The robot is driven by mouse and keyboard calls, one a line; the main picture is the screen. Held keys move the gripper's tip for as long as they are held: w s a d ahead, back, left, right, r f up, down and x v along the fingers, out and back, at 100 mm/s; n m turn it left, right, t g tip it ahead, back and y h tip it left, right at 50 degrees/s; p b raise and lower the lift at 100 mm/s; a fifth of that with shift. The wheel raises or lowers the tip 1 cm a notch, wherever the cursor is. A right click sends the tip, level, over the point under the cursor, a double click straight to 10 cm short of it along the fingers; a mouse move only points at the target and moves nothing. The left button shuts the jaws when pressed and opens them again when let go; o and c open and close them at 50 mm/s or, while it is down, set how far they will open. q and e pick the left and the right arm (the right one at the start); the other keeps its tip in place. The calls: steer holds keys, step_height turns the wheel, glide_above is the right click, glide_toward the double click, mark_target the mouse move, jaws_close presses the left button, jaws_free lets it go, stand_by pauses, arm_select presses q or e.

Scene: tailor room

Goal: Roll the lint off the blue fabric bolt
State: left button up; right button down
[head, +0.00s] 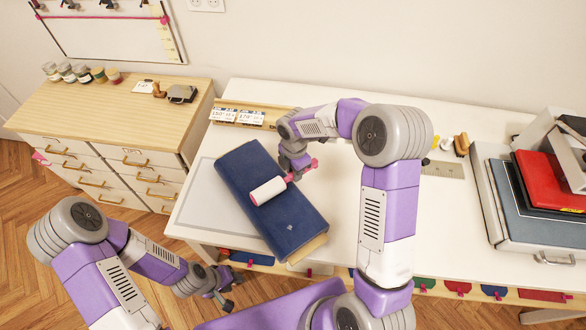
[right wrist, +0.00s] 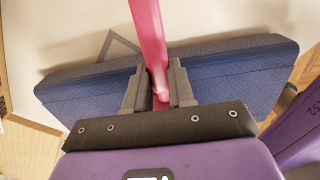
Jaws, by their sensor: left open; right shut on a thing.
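The blue fabric bolt (head: 268,195) lies on the white table at a slant, with a small pale lint patch (head: 290,226) on its near half. My right gripper (head: 297,169) is shut on the pink handle of the lint roller (head: 267,191). The white roller head is over the upper middle of the bolt; I cannot tell whether it touches. In the right wrist view the pink handle (right wrist: 147,35) stands between the fingers (right wrist: 158,88), with the blue bolt (right wrist: 220,77) behind. My left gripper (head: 226,294) is open and empty, low in front of the table.
A grey cutting mat (head: 210,205) lies under and left of the bolt. Label cards (head: 237,117) stand at the table's back. A case with fabrics (head: 500,225) fills the right end. A wooden drawer cabinet (head: 110,110) stands at the left.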

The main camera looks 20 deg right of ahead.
steer(key=shift+f, duration=0.1)
steer(key=shift+s+d, duration=0.25)
steer(key=shift+s, duration=0.5)
steer(key=shift+s+d, duration=0.2)
steer(key=shift+s, duration=0.5)
steer(key=shift+s, duration=0.1)
steer(key=s, duration=0.2)
steer(key=shift+s+d, duration=0.3)
steer(key=shift+d, duration=0.1)
steer(key=shift+s, duration=0.1)
steer(key=shift+s+d+b, duration=0.15)
steer(key=shift+s+d, duration=0.1)
steer(key=shift+s, duration=0.45)
steer(key=shift+s+d+b, duration=0.15)
steer(key=shift+s+d, duration=0.05)
steer(key=shift+s, duration=0.5)
